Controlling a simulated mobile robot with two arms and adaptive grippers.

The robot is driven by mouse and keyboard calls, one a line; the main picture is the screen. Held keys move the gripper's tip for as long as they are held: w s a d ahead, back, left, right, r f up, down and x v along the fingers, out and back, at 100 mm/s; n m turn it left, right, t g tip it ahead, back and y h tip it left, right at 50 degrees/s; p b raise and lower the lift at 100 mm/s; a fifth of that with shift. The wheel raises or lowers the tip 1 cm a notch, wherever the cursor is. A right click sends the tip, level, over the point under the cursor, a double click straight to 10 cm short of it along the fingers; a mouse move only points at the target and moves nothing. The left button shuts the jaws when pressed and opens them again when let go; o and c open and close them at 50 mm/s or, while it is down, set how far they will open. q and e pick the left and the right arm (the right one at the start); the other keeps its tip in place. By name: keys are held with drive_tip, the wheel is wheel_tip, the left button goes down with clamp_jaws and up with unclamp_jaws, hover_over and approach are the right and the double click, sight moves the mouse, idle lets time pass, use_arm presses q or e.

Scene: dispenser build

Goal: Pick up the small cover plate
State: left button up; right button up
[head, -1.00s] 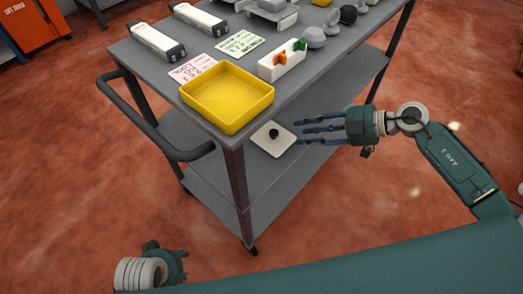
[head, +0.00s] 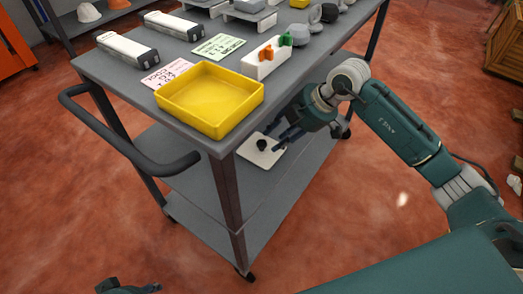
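The small cover plate (head: 268,157) is a flat, pale, squarish plate with a black knob on top. It lies on the lower shelf (head: 190,158) of the grey cart, under the top's front right edge. My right gripper (head: 283,138) reaches in over that shelf from the right. Its dark fingers are spread, at the plate's right side near the knob, and nothing shows between them. I cannot tell whether a finger touches the plate. My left gripper (head: 128,287) shows only in part at the bottom edge, away from the cart, and its fingers cannot be made out.
On the cart top (head: 205,60) stand a yellow tray (head: 210,98), a white holder (head: 264,64) with orange and green clips, paper cards and several devices. A cart leg (head: 226,190) and handle (head: 130,150) stand near the shelf. The shelf's left part is clear.

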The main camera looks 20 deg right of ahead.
sight(263, 143)
drive_tip(key=shift+w+a, duration=0.35)
drive_tip(key=shift+a, duration=0.05)
drive_tip(key=b+x, duration=0.1)
drive_tip(key=x, duration=0.2)
drive_tip(key=shift+a+r, duration=0.1)
drive_tip(key=shift+a, duration=0.1)
drive_tip(key=shift+x, duration=1.2)
use_arm(q)
drive_tip(key=shift+t, duration=0.9)
drive_tip(key=w, duration=0.2)
drive_tip(key=w+d, duration=0.1)
drive_tip(key=w, duration=0.1)
drive_tip(key=shift+w+d+r, duration=0.1)
drive_tip(key=shift+w+r, duration=0.05)
use_arm(e)
drive_tip(key=shift+w+r, duration=0.1)
drive_tip(key=shift+c, duration=0.3)
clamp_jaws()
